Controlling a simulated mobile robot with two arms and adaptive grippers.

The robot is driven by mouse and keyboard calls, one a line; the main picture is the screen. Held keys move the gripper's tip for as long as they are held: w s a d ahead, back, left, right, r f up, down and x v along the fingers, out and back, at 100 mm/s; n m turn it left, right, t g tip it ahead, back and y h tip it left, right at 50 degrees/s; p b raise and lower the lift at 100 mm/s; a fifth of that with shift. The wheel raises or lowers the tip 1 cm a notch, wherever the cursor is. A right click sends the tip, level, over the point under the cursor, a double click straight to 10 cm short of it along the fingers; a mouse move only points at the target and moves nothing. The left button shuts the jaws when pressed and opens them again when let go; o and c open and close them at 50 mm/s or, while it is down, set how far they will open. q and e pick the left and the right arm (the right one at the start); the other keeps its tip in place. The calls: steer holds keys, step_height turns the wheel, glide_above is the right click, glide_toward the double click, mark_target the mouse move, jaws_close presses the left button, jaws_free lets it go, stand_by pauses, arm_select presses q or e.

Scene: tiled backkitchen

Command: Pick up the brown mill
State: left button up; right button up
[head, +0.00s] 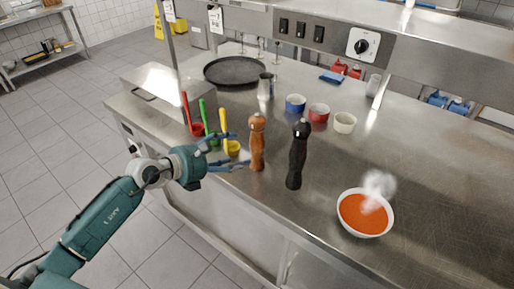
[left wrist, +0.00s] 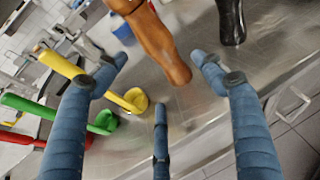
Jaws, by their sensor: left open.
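The brown mill (head: 257,145) stands upright near the front edge of the steel counter, just left of a black mill (head: 298,155). My left gripper (head: 239,151) is open and empty, its blue fingers pointing at the brown mill from the left, close to its lower half. In the left wrist view the brown mill (left wrist: 163,45) shows ahead of the spread fingers (left wrist: 160,65), its top cut off by the frame. The black mill (left wrist: 231,20) is at the upper right there. I cannot tell whether any finger touches the brown mill. My right gripper is out of view.
A bowl of orange soup (head: 362,214) is at the right. Blue, red and cream cups (head: 345,123) and a dark round tray (head: 234,70) are behind.

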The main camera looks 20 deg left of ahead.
mark_target(255, 148)
arm_select(q)
steer(key=p+x, duration=0.1)
steer(key=x, duration=0.4)
steer(key=shift+w+f, duration=0.1)
steer(key=shift+f, duration=0.05)
steer(key=x, duration=0.4)
steer(key=shift+w+d+p, duration=0.2)
steer(key=shift+w+p, duration=0.05)
steer(key=shift+p, duration=0.05)
steer(key=shift+w+d+f, duration=0.2)
steer(key=shift+w+f, duration=0.1)
steer(key=shift+s+r, duration=0.1)
steer(key=shift+c, duration=0.3)
steer(key=c, duration=1.6)
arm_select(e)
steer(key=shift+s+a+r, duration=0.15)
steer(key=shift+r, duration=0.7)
arm_select(q)
steer(key=shift+a+r, duration=0.1)
steer(key=shift+c, duration=0.2)
